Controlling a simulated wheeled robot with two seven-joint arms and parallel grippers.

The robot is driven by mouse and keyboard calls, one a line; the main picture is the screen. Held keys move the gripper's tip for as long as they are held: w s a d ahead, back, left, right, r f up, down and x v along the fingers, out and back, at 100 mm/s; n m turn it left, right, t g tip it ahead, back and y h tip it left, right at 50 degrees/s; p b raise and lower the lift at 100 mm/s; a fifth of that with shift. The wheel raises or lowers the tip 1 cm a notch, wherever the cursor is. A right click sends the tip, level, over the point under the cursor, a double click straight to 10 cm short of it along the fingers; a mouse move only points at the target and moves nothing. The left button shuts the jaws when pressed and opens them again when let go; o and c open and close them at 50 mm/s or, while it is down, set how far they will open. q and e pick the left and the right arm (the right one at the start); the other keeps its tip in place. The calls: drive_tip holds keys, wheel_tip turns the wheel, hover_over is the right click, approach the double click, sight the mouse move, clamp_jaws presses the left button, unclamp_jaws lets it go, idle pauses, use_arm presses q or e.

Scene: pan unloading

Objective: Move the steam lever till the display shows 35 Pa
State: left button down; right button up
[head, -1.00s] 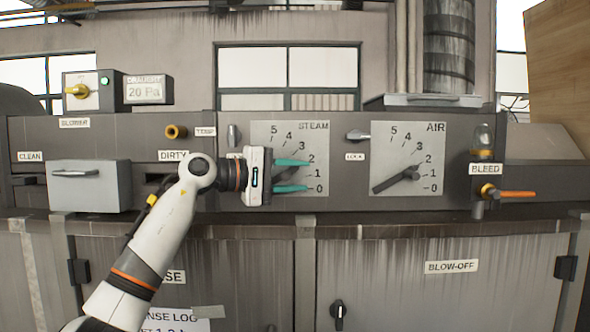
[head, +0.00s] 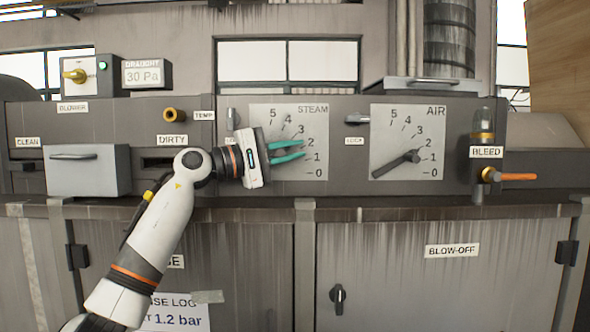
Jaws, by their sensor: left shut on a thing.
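The draught display (head: 143,75) reads 30 Pa. The steam dial plate (head: 320,128) is marked 0 to 5 and sits left of the air dial. My left gripper (head: 301,150) is in front of the steam dial, its teal fingers shut on the steam lever near marks 1 to 2. The gripper body and fingers hide most of the lever, so its exact angle cannot be read. My right gripper is not in view.
The bleed valve with an orange handle (head: 518,177) is at the right. A grey drawer box (head: 88,171) is at the left. A ledge (head: 400,208) runs below the panel.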

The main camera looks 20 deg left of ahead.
use_arm(q)
drive_tip(key=shift+a+r+n+t+h+b, duration=0.3)
drive_tip(key=shift+a+r+t, duration=0.1)
drive_tip(key=shift+t, duration=0.1)
drive_tip(key=c, duration=1.4)
unclamp_jaws()
drive_tip(key=shift+s+a, duration=0.15)
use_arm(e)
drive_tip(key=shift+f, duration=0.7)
use_arm(q)
drive_tip(key=shift+o, duration=0.2)
drive_tip(key=shift+f, duration=0.1)
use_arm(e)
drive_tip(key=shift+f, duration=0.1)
